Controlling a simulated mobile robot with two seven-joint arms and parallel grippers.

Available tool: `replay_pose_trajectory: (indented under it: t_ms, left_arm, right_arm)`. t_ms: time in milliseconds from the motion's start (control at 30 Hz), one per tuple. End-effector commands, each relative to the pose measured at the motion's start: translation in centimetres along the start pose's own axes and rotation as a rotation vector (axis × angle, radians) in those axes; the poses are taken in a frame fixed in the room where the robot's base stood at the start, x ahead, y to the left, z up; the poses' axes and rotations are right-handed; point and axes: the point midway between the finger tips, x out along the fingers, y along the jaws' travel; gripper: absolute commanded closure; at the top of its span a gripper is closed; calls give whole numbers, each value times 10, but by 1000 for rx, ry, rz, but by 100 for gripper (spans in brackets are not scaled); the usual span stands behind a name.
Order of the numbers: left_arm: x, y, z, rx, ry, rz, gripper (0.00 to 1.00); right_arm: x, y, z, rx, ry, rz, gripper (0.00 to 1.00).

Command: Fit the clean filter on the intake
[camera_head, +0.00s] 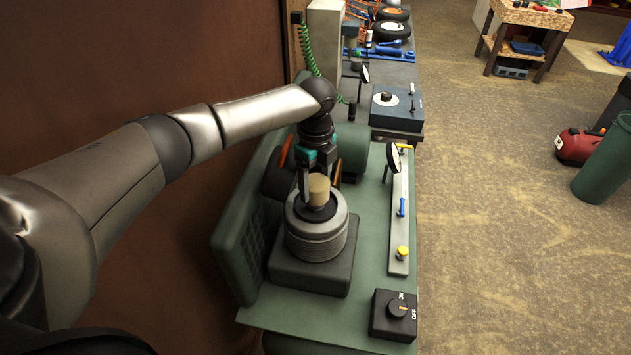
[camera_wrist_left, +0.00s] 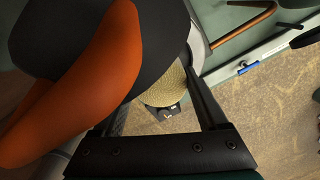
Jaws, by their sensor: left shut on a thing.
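A tan cylindrical filter (camera_head: 318,191) stands roughly upright over the dark ring on top of a grey ribbed cylinder (camera_head: 316,240), which looks like the intake. My left gripper (camera_head: 318,178) comes down from above and behind, shut on the filter. In the left wrist view the filter's tan, textured side (camera_wrist_left: 165,88) shows between the two dark fingers (camera_wrist_left: 160,95). Its far end is partly hidden. I cannot tell whether its bottom touches the intake or hangs just above it. My right gripper is out of view.
The green bench (camera_head: 365,240) carries a black ON/OFF switch box (camera_head: 394,315) and a pale strip with a yellow knob (camera_head: 402,253) and a gauge. A blue-grey box (camera_head: 397,108) stands farther back. An orange part (camera_wrist_left: 75,90) is close to the left wrist camera.

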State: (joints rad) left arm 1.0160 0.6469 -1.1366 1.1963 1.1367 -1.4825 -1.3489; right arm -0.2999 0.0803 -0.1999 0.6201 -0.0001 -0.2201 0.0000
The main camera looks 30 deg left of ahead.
Motion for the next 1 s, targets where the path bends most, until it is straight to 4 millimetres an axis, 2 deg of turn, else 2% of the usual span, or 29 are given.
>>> replay_pose_trajectory:
  t_ms: [867,900,1000]
  left_arm:
    - [17,0,0,0,1,0,78]
    - [16,0,0,0,1,0,21]
    - [16,0,0,0,1,0,12]
  right_arm:
    - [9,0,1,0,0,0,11]
    - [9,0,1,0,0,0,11]
    - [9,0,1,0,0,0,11]
